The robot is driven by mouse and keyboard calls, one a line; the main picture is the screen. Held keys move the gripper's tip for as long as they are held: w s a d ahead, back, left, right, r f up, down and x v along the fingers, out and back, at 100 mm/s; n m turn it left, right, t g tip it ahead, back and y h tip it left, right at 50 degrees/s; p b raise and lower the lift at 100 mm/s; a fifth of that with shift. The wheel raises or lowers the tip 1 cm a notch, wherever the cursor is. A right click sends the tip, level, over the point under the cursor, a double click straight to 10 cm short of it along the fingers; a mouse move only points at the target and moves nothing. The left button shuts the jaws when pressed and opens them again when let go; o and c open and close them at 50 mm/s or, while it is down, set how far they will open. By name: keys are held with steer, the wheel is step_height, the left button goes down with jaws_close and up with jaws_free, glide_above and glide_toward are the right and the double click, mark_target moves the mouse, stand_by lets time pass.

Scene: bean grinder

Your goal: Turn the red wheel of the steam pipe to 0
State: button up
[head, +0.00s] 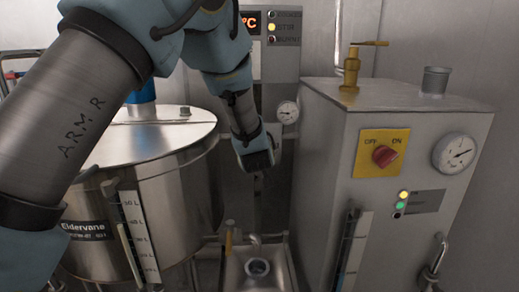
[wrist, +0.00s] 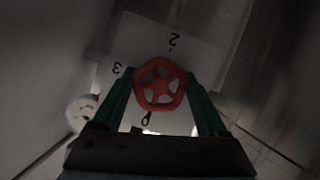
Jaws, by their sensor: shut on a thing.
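The red wheel (wrist: 160,91) is a small five-sided handwheel with spokes, in the middle of the wrist view. A pale plate (wrist: 190,55) behind it bears a 2 above the wheel and a 3 to its left. A dark mark below the wheel looks like a 0 but is not fully clear. My gripper (wrist: 160,78) has one green finger on each side of the wheel and is shut on its rim. In the head view my gripper (head: 258,185) points down between the tank and the steel cabinet, and the wheel cannot be made out there.
A steel tank (head: 150,185) stands to the left of my gripper. A steel cabinet (head: 325,150) with a red OFF/ON knob (head: 385,156) stands to the right. A small gauge (head: 287,112) is on the back wall. A metal basin (head: 283,272) lies below. The space around my gripper is narrow.

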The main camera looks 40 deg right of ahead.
stand_by(0.3)
steer(key=o, duration=1.3)
steer(key=b+v, duration=0.2)
steer(key=v, duration=0.8)
steer(key=shift+s+a, duration=0.25)
